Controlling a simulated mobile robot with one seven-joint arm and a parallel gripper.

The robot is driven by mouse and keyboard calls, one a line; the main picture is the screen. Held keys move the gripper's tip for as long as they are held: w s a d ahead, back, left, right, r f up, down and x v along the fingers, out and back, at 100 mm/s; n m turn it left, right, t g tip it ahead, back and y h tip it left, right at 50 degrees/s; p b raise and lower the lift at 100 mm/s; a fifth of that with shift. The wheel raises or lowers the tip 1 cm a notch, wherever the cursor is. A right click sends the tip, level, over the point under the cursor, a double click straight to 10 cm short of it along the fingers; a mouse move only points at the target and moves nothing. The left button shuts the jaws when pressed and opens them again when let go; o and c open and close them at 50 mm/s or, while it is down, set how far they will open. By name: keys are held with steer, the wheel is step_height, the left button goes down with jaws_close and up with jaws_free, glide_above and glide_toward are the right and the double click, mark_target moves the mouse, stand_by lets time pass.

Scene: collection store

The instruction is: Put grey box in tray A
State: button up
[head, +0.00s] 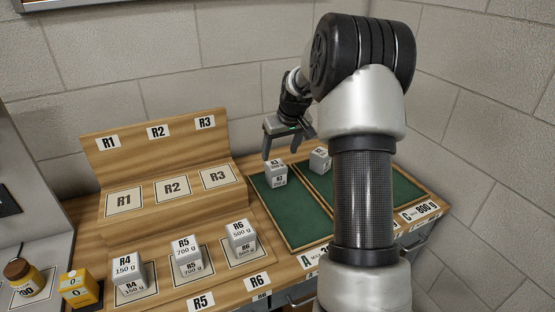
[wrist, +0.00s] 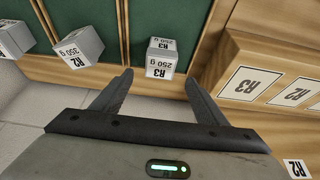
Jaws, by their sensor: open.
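A light grey box labelled R3, 250 g (head: 276,173) stands in green-lined tray A (head: 290,222), toward its back. It also shows in the wrist view (wrist: 162,56). My gripper (head: 288,148) is open and empty, above and behind that box in the head view. In the wrist view the box lies just beyond the fingertips (wrist: 159,78), between their lines. A second grey box, R2, 350 g (wrist: 79,46), stands in the middle tray; it shows in the head view (head: 319,160) partly covered by my arm.
Grey boxes R4 (head: 126,271), R5 (head: 187,254) and R6 (head: 242,237) stand on the rack's lower step. Upper pads R1 (head: 124,201), R2 (head: 172,187) and R3 (head: 217,178) are empty. A yellow box (head: 80,288) and a jar (head: 25,279) stand at left. My arm covers much of tray C (head: 405,195).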

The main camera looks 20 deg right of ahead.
steer(key=shift+v, duration=1.5)
